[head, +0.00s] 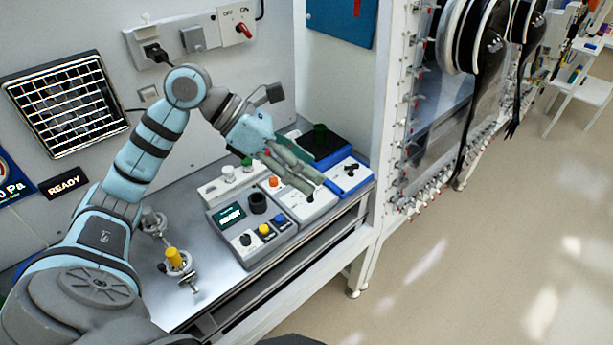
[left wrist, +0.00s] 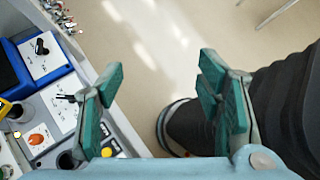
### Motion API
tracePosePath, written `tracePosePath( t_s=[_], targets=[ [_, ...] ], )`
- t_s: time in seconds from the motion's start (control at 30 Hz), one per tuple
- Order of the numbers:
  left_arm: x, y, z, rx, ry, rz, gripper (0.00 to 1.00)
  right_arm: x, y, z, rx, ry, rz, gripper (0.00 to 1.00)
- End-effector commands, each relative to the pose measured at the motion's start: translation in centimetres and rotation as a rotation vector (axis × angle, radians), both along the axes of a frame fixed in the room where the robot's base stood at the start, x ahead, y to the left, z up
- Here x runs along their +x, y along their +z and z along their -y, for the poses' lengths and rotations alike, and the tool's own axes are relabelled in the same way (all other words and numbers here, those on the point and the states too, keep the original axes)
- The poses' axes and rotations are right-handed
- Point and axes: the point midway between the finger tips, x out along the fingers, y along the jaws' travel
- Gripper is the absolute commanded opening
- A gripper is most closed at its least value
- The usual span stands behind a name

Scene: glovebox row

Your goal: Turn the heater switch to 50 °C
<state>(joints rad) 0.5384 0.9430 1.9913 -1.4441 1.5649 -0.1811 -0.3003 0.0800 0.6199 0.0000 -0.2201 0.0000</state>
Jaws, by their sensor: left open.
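A blue-framed box (head: 357,183) with a white top carries a black rotary knob (head: 351,170); in the left wrist view the knob (left wrist: 42,47) is at upper left. Left of it, a white panel (head: 320,207) carries a small black switch (head: 310,198), and an orange knob (head: 273,182) is beyond. Labels are too small to read, so I cannot tell which is the heater switch. My left gripper (head: 308,181) is open and empty above the white panel. In the left wrist view its fingers (left wrist: 160,95) are wide apart, with floor between them. My right gripper is out of view.
A grey unit with a display (head: 230,214) and several knobs is left of the white panel. A yellow-capped valve (head: 174,258) stands on the metal bench (head: 215,293). A white post and glovebox front are to the right.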

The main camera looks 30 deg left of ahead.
Motion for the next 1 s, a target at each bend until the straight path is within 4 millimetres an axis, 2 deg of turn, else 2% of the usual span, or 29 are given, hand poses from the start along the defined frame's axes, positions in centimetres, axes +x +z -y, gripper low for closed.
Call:
tracePosePath(
  t_s=[0.1,0.23,0.77,0.83,0.87,0.93,0.97,1.0],
  targets=[
    [0.1,0.5,2.3,-0.115,-0.016,0.016,0.60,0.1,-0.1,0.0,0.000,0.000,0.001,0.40],
    [0.1,1.1,3.6,-0.190,-0.021,0.025,0.60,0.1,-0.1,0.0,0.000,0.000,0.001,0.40],
    [0.1,1.3,3.9,-0.210,-0.023,0.028,0.60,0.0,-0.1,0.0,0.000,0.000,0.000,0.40],
    [0.0,1.6,4.7,-0.255,-0.025,0.030,0.60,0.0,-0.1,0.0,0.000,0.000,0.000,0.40],
    [0.0,2.0,5.4,-0.304,-0.027,0.032,0.60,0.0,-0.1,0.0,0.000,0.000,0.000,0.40],
    [-0.2,3.8,7.9,-0.515,-0.019,0.032,0.60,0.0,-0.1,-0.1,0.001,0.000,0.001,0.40],
    [-0.2,5.1,9.0,-0.647,-0.003,0.025,0.60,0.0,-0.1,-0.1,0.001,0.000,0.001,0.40],
    [-0.1,7.1,9.9,-0.859,0.041,0.003,0.60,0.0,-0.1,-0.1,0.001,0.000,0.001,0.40]
  ],
)
